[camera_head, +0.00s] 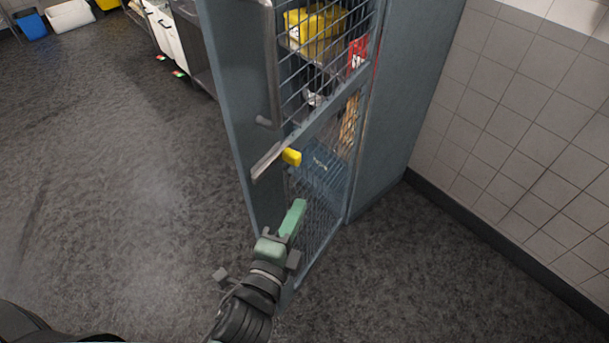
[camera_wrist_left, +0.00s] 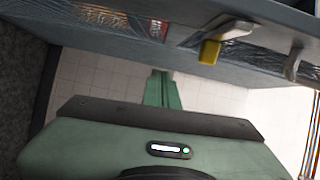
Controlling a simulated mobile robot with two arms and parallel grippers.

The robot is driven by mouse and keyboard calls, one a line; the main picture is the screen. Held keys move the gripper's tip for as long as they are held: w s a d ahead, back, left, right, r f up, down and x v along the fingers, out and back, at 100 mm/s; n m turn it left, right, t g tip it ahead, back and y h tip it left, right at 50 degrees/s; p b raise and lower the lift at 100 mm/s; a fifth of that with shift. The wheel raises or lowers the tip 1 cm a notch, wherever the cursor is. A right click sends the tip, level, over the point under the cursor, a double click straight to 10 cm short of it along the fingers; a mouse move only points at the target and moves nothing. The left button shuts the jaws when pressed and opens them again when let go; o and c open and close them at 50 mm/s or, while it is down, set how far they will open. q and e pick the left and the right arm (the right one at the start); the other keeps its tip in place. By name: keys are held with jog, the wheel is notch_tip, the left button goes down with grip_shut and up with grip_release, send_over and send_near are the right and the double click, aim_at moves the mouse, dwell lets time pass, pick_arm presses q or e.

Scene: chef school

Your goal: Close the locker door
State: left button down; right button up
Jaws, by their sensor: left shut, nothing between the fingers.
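The tall blue-grey locker (camera_head: 402,120) stands by the tiled wall in the head view. Its mesh-panelled door (camera_head: 328,122) angles out toward me and looks partly open. A long bar handle (camera_head: 272,65) and a yellow-tipped latch (camera_head: 291,157) are on it. The latch also shows in the left wrist view (camera_wrist_left: 210,50), with the end of the handle (camera_wrist_left: 293,63). My green left gripper (camera_head: 297,206) is shut and empty, in front of the lower mesh, below the latch. Its closed fingers also show in the left wrist view (camera_wrist_left: 164,84). I cannot tell whether they touch the door. My right gripper is not visible.
A yellow container (camera_head: 316,35) and a red item (camera_head: 358,52) show behind the upper mesh. The tiled wall (camera_head: 530,140) is at the right. Cabinets (camera_head: 163,30) stand at the back. The dark floor (camera_head: 110,180) at the left is clear.

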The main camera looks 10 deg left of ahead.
aim_at(294, 160)
pick_arm(q)
jog(key=shift+t, duration=0.3)
jog(key=w+r+p, duration=0.1)
jog(key=w, duration=0.2)
jog(key=w+a+r+p, duration=0.1)
jog(key=w+p, duration=0.1)
jog(key=w, duration=0.2)
jog(key=w+a+r+p, duration=0.1)
jog(key=w, duration=0.3)
jog(key=shift+p, duration=0.4)
jog(key=shift+a, duration=0.55)
jog(key=shift+w+f, duration=0.1)
